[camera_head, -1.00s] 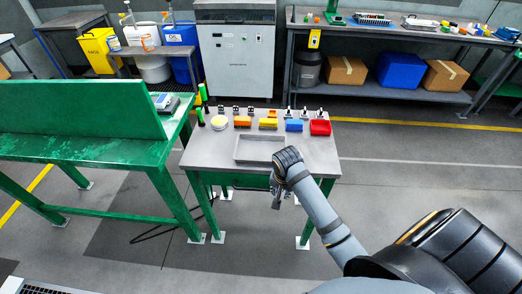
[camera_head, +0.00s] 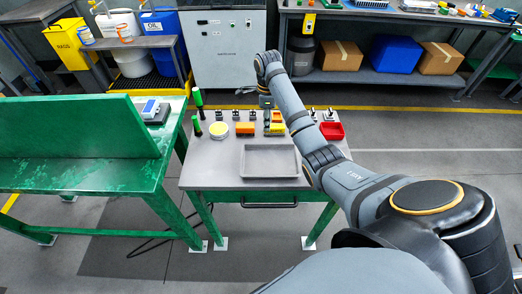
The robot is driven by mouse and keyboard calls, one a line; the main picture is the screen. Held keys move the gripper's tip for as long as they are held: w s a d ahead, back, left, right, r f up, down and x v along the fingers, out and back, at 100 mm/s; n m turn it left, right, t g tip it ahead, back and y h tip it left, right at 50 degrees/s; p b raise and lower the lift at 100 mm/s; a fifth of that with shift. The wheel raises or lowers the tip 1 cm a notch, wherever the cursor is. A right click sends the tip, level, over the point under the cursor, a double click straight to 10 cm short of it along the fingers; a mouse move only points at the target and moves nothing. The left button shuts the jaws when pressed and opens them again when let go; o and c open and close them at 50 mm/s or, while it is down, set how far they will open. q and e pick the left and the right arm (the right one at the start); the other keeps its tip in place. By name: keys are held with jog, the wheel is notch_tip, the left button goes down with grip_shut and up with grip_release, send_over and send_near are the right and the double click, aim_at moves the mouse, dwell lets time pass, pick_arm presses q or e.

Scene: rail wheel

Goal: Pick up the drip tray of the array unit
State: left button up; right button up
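A shallow grey rectangular tray (camera_head: 270,161), which looks like the drip tray, lies flat and empty on the small grey-topped table (camera_head: 213,175). My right arm reaches over the right side of this table. My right gripper (camera_head: 267,103) hangs down at the back of the table, beyond the tray and apart from it, above or just behind a yellow and red item (camera_head: 275,124). Its fingers are too small and dark to tell whether they are open or shut. My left gripper is out of view.
Along the table's back stand a green-topped bottle (camera_head: 198,102), a yellow disc (camera_head: 218,130), an orange block (camera_head: 245,128), small dark fittings and a red bin (camera_head: 332,130). A green workbench (camera_head: 100,175) stands to the left. The table has a front handle (camera_head: 269,204).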

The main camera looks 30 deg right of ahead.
aim_at(270, 161)
jog(key=f, duration=0.1)
jog(key=s+f, duration=0.1)
jog(key=f, duration=0.2)
jog(key=shift+s+f+p, duration=0.2)
jog(key=shift+s+p, duration=0.2)
jog(key=shift+s+f+p, duration=0.2)
jog(key=shift+f+p, duration=0.35)
jog(key=shift+f, duration=0.4)
notch_tip(270, 161, down, 3)
jog(key=shift+s+r, duration=0.15)
jog(key=shift+f, duration=0.4)
jog(key=c, duration=0.6)
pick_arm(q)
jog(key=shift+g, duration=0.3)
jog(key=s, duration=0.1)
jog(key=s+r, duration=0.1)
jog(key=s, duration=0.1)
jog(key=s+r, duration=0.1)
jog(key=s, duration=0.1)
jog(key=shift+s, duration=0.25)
pick_arm(e)
grip_shut()
jog(key=shift+r, duration=0.1)
